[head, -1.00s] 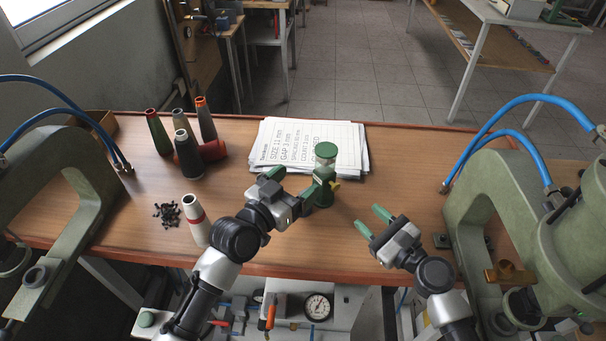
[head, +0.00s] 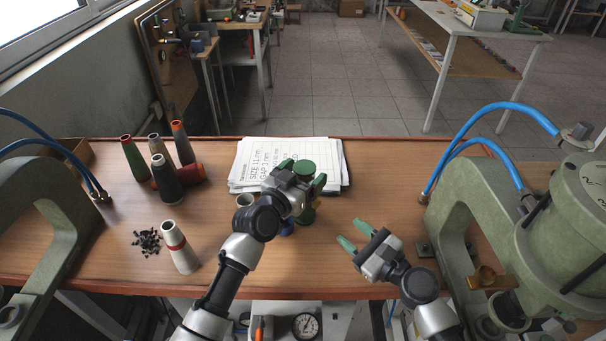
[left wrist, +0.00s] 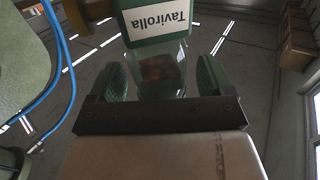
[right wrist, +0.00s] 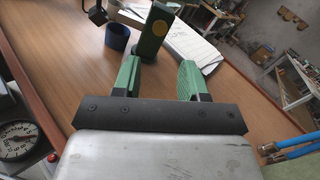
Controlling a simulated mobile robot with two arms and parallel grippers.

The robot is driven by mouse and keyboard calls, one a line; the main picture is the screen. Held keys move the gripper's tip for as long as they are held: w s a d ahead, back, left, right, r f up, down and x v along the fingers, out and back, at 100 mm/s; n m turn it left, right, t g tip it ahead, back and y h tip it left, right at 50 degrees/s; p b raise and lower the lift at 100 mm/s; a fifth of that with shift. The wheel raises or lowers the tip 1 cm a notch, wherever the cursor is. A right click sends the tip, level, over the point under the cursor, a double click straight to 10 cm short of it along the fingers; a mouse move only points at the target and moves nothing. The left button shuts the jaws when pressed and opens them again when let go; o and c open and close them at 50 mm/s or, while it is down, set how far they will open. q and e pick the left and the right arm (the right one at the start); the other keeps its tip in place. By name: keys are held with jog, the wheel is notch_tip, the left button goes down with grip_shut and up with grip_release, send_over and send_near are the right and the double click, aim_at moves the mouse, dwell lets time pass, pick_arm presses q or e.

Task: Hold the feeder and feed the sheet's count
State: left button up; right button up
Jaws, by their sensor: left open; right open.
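The feeder (head: 306,212) stands upright on the table, with a green cap, a clear jar and a green body. My left gripper (head: 302,174) is open, one finger either side of the feeder near its top, and partly hides it. In the left wrist view the clear jar (left wrist: 158,70), with brown contents, and a "Tavirolla" label (left wrist: 157,20) show between the spread fingers.
Several cones (head: 163,178) stand or lie at the left. Green presses (head: 470,200) flank the table. The wood right of the sheet is clear.

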pick_arm(q)
jog(key=c, duration=1.1)
jog(key=shift+c, duration=0.2)
pick_arm(e)
jog(key=shift+c, duration=0.9)
jog(key=shift+a+r, duration=0.1)
jog(key=shift+r, duration=0.1)
jog(key=shift+c, duration=1.1)
jog(key=r, duration=0.1)
jog(key=a+r+g, duration=0.1)
jog(key=r, duration=0.1)
jog(key=shift+s+g+y, duration=0.2)
jog(key=shift+g+y, duration=0.1)
grip_shut()
jog(key=shift+d+r+m+g+h, duration=0.3)
jog(key=shift+d+m+h, duration=0.15)
jog(key=shift+m+h, duration=0.4)
jog(key=shift+d+r+m+g+h, duration=0.25)
jog(key=shift+d+m+h, duration=0.3)
jog(key=shift+m, duration=0.5)
jog(key=shift+a, duration=0.1)
